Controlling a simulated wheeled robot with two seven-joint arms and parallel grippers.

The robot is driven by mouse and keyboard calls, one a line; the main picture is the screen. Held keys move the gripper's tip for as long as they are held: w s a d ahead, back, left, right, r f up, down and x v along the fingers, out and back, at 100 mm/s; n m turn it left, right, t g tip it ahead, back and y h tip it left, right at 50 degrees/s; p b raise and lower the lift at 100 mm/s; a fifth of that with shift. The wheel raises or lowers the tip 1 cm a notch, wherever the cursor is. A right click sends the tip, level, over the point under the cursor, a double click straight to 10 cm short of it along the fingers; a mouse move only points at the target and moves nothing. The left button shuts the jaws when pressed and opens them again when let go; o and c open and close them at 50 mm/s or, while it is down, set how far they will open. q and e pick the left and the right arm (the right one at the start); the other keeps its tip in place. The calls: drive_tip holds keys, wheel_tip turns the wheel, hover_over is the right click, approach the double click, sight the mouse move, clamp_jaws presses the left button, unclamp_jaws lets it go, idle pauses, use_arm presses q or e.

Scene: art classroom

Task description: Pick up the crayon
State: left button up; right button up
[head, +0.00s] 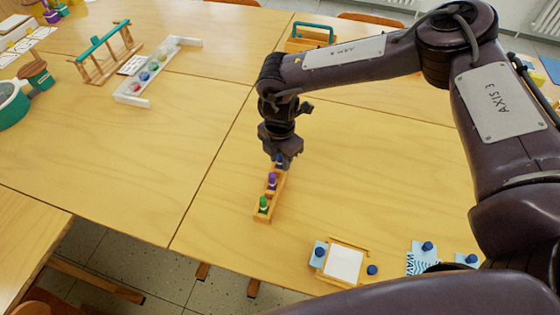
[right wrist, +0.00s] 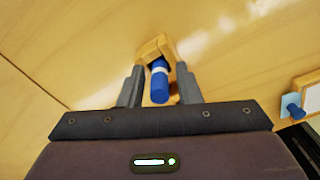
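A small wooden holder (head: 264,211) stands on the table with a green crayon (head: 263,204), a purple crayon (head: 271,181) and a blue crayon (head: 280,160) in a row. My right gripper (head: 283,159) is over the far end of the holder, at the blue crayon. In the right wrist view the blue crayon (right wrist: 160,86) is between the two grey fingers of my right gripper (right wrist: 159,82), with a gap on each side. That gripper is open. The holder (right wrist: 155,47) shows behind the crayon. My left gripper is not in view.
A framed white card (head: 343,264) and several blue knobs lie near the table's front edge, right of the holder. A rack with coloured balls (head: 150,75) and a wooden stand with a green bar (head: 106,50) are at the far left. The table left of the holder is clear.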

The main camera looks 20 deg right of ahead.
clamp_jaws()
drive_tip(key=shift+r, duration=0.2)
wheel_tip(320, 180, up, 20)
drive_tip(key=shift+b, duration=0.4)
